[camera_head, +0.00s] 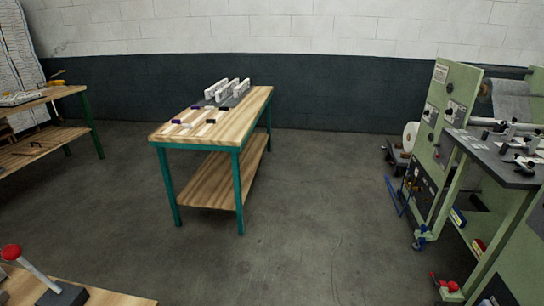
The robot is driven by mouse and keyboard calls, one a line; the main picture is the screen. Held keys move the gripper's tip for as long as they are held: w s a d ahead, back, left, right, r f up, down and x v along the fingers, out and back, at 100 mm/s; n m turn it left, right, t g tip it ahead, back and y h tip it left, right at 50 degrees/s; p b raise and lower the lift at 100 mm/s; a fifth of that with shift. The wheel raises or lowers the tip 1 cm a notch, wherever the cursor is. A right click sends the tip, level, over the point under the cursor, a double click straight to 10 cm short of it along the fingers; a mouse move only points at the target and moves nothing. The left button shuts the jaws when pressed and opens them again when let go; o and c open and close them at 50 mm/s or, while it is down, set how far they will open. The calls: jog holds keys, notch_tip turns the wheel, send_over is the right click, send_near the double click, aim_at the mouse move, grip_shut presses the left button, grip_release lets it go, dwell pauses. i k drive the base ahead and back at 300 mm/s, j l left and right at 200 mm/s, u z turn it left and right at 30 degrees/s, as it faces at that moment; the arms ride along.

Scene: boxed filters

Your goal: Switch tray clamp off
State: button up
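My gripper is not in view. I cannot clearly make out a tray clamp or its switch. A lever with a red knob (12,251) leans up at the lower left; its metal rod runs down to a dark base (62,294) on a wooden bench top (112,298). A green machine (452,85) stands at the right. Its upright panel carries dark rotary knobs (449,112) on white plates; their settings are too small to read. A dark shelf (492,172) on the machine holds several small clamp-like fittings (513,140).
A wooden table with green legs (239,190) stands in the middle, with white upright pieces (217,90) and small dark-ended items (180,122) on top. Another bench (62,91) is at the left. Grey floor (325,215) between table and machine is clear.

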aim_at(11, 252)
jog(key=l+u, duration=0.1)
jog(key=u, duration=1.75)
jog(key=i+l, duration=0.05)
jog(key=l, duration=0.05)
